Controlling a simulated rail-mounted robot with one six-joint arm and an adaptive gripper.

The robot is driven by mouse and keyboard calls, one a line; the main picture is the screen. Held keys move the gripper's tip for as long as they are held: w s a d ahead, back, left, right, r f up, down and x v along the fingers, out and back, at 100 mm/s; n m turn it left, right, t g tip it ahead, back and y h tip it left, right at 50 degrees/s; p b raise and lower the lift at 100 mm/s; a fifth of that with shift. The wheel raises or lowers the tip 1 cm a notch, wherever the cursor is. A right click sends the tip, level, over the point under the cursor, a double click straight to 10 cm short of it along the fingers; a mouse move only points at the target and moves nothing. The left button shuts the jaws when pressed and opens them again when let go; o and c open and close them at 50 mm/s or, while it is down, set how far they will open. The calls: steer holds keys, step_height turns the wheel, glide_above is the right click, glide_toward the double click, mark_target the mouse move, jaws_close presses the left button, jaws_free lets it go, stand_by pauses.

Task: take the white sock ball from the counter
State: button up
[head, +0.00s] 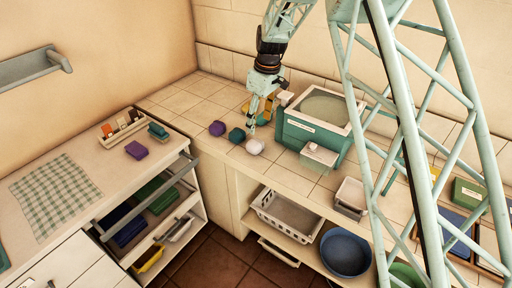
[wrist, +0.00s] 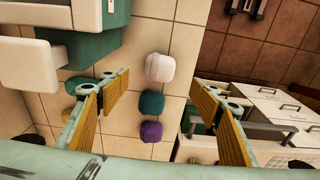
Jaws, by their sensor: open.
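The white sock ball (head: 255,147) sits on the tiled counter near its front edge, beside a teal ball (head: 237,135) and a purple ball (head: 217,128). In the wrist view the white sock ball (wrist: 160,67) lies ahead of the fingertips, with the teal ball (wrist: 151,103) and purple ball (wrist: 151,132) in a row below it. My gripper (head: 262,118) hangs above the counter, close to the balls. In the wrist view my gripper (wrist: 160,83) shows its yellow-lined fingers spread wide with nothing held.
Below the counter are a white basket (head: 284,216) and a blue bowl (head: 345,252). Bare tiles lie left of the balls.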

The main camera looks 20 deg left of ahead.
mark_target(256, 142)
steer(key=shift+f, duration=0.1)
stand_by(0.3)
steer(key=shift+w+a+f, duration=0.1)
steer(key=shift+a+f, duration=0.1)
steer(key=shift+f, duration=1.2)
steer(key=shift+a+f, duration=0.15)
steer(key=shift+f, duration=1.25)
steer(key=shift+w+a+f, duration=0.1)
steer(key=shift+a+f, duration=0.1)
steer(key=shift+f, duration=1.2)
steer(key=shift+a+f, duration=0.25)
steer(key=shift+f, duration=1.05)
steer(key=shift+a+f, duration=0.2)
steer(key=shift+f, duration=1.05)
steer(key=c, duration=0.9)
steer(key=shift+c, duration=0.2)
